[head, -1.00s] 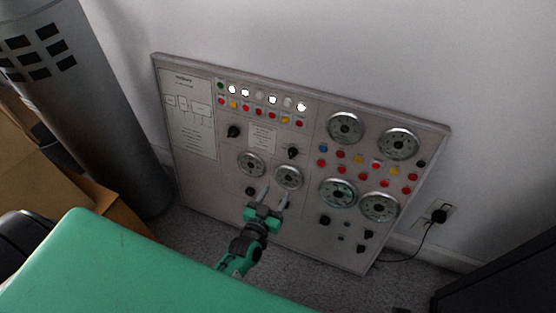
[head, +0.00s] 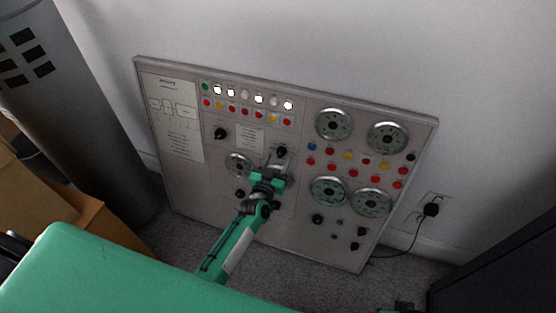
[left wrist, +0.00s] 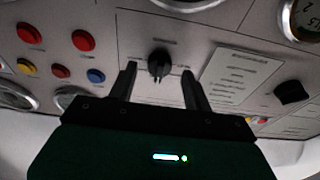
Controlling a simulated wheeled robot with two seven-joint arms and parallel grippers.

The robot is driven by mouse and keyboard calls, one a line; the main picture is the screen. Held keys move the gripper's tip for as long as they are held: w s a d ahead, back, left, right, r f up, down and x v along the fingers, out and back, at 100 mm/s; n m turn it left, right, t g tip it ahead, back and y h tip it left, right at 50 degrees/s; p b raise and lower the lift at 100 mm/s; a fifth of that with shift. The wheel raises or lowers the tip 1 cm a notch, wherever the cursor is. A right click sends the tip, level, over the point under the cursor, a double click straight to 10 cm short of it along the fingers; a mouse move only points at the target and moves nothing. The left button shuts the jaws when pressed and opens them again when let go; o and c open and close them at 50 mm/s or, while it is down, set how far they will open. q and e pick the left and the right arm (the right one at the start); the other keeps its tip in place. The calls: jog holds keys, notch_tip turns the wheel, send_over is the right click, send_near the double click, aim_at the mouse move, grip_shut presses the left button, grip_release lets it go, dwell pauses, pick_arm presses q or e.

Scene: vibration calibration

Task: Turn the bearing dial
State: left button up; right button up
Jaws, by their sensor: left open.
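A grey control panel (head: 185,190) leans against the wall, with black knobs and round dials; their labels are too small to read, so I cannot tell by name which is the bearing dial. My left gripper (head: 275,160) is open in front of the panel, its fingers close to a black knob (head: 281,151) right of a small paper label. In the left wrist view this knob (left wrist: 159,63) lies between the two open fingertips, with a gap on each side. A small round dial (head: 237,165) is left of the gripper; another is mostly hidden behind it.
Lit white lamps and coloured buttons (head: 245,111) line the panel's top. Larger dials (head: 333,124) are at its right. A grey cylinder (head: 85,120) and cardboard boxes (head: 40,185) stand left. A plugged-in cable (head: 412,242) hangs right of the panel.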

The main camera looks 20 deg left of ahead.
pick_arm(q)
jog(key=shift+w, duration=0.6)
pick_arm(e)
jog(key=shift+s+r, duration=0.1)
jog(key=shift+r, duration=0.25)
pick_arm(q)
jog(key=c, duration=1)
jog(key=shift+o, duration=0.2)
jog(key=shift+n, duration=0.3)
